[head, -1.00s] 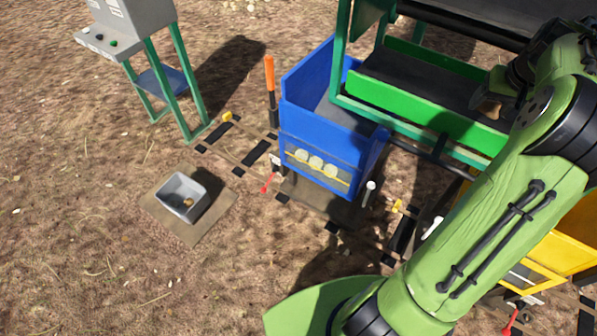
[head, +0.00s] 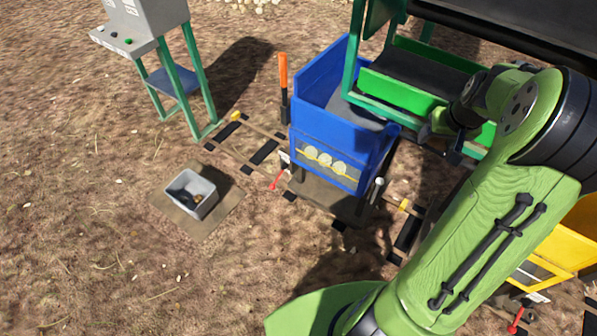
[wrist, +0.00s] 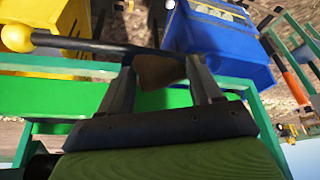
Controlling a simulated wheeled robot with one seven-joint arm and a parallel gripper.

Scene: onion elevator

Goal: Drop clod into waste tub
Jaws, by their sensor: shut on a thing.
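My gripper (wrist: 162,82) is shut on a brown clod (wrist: 158,72) in the wrist view, one finger on each side of it. In the head view my gripper (head: 443,135) is over the near edge of the green-sided belt, right of the blue bin; the clod cannot be made out there. The waste tub (head: 206,203) is a small grey open box on a brown ground plate at the left, with a few small brownish bits inside. My gripper is well to the right of it and apart from it.
The blue bin (head: 338,120) on rails stands between my gripper and the tub. An orange-handled lever (head: 284,75) rises beside it. A control stand (head: 145,28) is at the back left, a yellow bin (head: 570,240) at the right. Ground around the tub is clear.

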